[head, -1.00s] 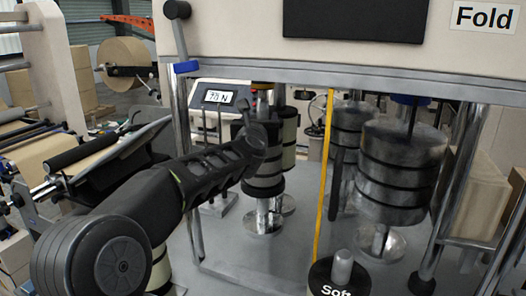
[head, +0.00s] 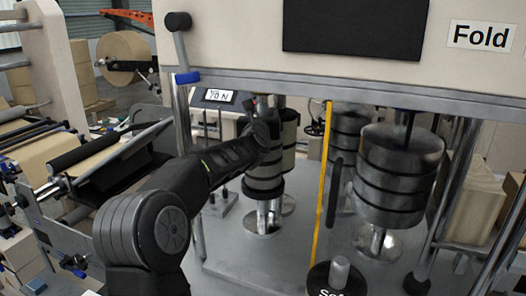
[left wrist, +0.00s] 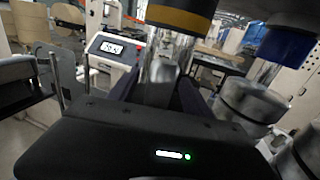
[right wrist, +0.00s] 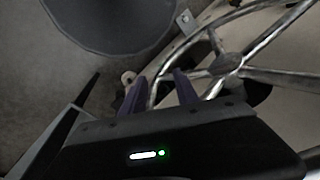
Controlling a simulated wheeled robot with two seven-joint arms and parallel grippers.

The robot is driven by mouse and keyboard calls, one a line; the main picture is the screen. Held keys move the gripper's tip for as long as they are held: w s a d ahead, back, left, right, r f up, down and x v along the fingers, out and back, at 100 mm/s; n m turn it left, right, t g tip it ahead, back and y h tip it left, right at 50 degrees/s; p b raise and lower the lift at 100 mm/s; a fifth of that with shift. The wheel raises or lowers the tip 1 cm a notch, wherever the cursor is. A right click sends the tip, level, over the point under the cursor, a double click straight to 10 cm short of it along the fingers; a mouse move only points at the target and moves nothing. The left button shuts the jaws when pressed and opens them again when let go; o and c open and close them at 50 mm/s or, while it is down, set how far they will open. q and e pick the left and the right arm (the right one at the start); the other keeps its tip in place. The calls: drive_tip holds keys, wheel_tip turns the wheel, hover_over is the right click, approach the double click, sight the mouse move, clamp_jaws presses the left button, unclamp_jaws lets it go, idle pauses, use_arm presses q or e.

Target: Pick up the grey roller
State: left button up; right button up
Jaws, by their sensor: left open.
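A grey upright cylinder (left wrist: 159,82), which looks like the grey roller, stands between the fingers of my left gripper (left wrist: 162,92) in the left wrist view. The fingers are apart on either side of it; I cannot tell whether they touch it. In the head view my left gripper (head: 268,122) reaches in beside a dark grey banded stack (head: 265,172) on a steel post, and the roller is mostly hidden there. My right gripper (right wrist: 160,92) shows only in the right wrist view, open, with part of a metal spoked wheel (right wrist: 228,66) beyond its fingers.
A large grey banded stack (head: 399,172) stands to the right. A yellow strip (head: 322,180) runs down between the stacks. A beige panel (head: 240,40) with a steel rail overhangs them. A black disc (head: 335,284) with a grey knob stands in front. A display (head: 218,96) sits behind.

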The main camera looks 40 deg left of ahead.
idle(0.5)
use_arm(q)
clamp_jaws()
idle(0.4)
idle(0.8)
drive_tip(key=shift+r, duration=0.2)
